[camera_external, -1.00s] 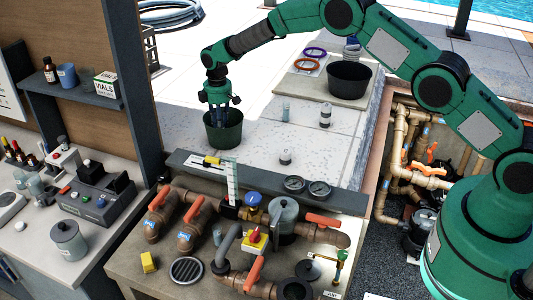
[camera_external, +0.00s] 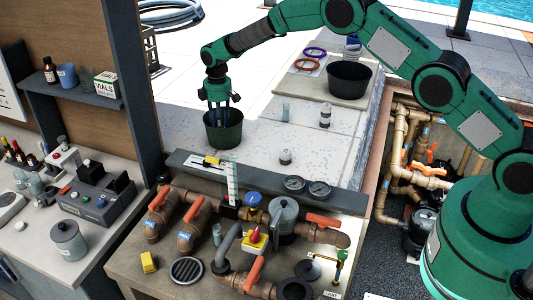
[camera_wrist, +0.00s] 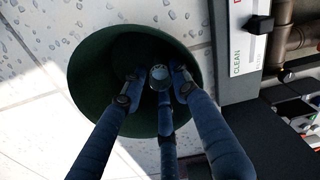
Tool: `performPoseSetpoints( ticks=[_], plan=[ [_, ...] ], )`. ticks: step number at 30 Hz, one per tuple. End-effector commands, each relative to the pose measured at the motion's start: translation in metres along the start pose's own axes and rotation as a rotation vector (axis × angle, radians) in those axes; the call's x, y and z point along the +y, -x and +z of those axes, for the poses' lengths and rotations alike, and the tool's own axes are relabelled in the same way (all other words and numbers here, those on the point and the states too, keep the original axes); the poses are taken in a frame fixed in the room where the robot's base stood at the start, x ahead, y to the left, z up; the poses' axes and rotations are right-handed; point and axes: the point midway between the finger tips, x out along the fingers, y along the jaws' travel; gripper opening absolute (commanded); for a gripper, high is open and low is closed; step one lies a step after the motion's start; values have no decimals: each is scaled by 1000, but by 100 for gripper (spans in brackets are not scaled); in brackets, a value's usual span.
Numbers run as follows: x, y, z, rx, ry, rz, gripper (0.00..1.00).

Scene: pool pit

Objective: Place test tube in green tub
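The green tub (camera_external: 222,131) stands on the pale tiled ledge, and its inside wall also shows in the wrist view (camera_wrist: 95,78). My gripper (camera_external: 221,107) points straight down, its fingertips inside the tub's mouth. In the wrist view, its three blue fingers (camera_wrist: 159,82) stand around the test tube (camera_wrist: 158,72). The tube shows end-on as a small pale ring inside the tub's outline. Narrow dark gaps show between the tube and the side fingertips, so my gripper looks open. The tub wall hides the tube in the external view, and its contact with the tub floor is hidden.
A clear tube-like vessel (camera_external: 286,112) and a small jar (camera_external: 325,116) stand on the ledge right of the tub. A black bucket (camera_external: 349,79) stands behind them. A pipe-and-valve bench (camera_external: 140,262) lies in front. The tiles right of the tub are mostly clear.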

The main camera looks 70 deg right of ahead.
Motion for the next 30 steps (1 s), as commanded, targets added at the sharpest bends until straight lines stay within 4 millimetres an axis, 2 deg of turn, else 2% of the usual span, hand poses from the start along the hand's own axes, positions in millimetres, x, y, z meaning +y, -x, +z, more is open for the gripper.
performPoseSetpoints(
  ticks=[18, 24, 30],
  plan=[
    [0, 92, 0, 1, 0, 0, 29],
    [0, 108, 0, 0, 0, -1, 29],
    [0, 112, 0, 0, 0, -1, 29]
  ],
)
